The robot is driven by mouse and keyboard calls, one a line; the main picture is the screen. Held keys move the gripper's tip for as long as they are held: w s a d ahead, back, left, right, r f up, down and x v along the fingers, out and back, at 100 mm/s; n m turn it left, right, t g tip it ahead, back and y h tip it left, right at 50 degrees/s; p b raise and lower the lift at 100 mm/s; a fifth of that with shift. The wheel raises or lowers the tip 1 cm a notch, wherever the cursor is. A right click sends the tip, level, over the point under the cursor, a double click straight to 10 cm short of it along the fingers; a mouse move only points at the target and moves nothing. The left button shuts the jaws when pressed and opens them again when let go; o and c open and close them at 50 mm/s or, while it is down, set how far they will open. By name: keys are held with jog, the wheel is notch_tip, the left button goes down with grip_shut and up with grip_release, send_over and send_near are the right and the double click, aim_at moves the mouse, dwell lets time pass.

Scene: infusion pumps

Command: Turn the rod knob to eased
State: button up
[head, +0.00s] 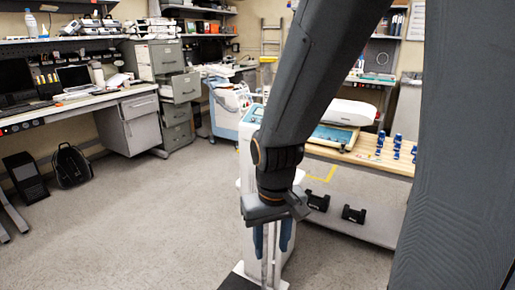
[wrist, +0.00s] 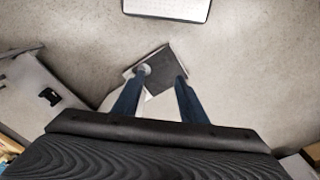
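My gripper (head: 271,250) points down in the middle of the head view, with its two dark blue fingers apart. In the wrist view my gripper (wrist: 160,78) is also open, with nothing clearly held between the fingers. A pale metal rod (head: 265,265) shows between and below the fingers in the head view; I cannot tell whether they touch it. A small round whitish end (wrist: 144,69) shows beside the left fingertip in the wrist view, above a dark square plate (wrist: 160,70). I cannot make out the rod knob or its setting; my arm hides part of the area.
A white upright unit (head: 246,150) stands behind my gripper. A wooden-topped bench (head: 350,150) at the right holds a white device and blue parts. Black blocks (head: 354,214) sit on its lower shelf. The grey floor (head: 150,225) at the left is largely clear.

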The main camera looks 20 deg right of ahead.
jog(key=w+d+r+m+t+y+p, duration=0.1)
jog(key=w+d+r+m+t+p, duration=0.35)
jog(key=w+d, duration=0.3)
jog(key=w+d+r+m+t+y+p, duration=0.1)
jog(key=w+d+r+m+t+p, duration=0.25)
jog(key=w+d+p, duration=0.35)
jog(key=w+d+r+m+t+y+p, duration=0.1)
jog(key=w+d+r+m+t+p, duration=0.35)
jog(key=w, duration=0.45)
jog(key=d+f+x, duration=0.1)
jog(key=x, duration=0.7)
jog(key=shift+d, duration=0.3)
jog(key=shift+s, duration=0.1)
grip_shut()
jog(key=shift+r, duration=0.1)
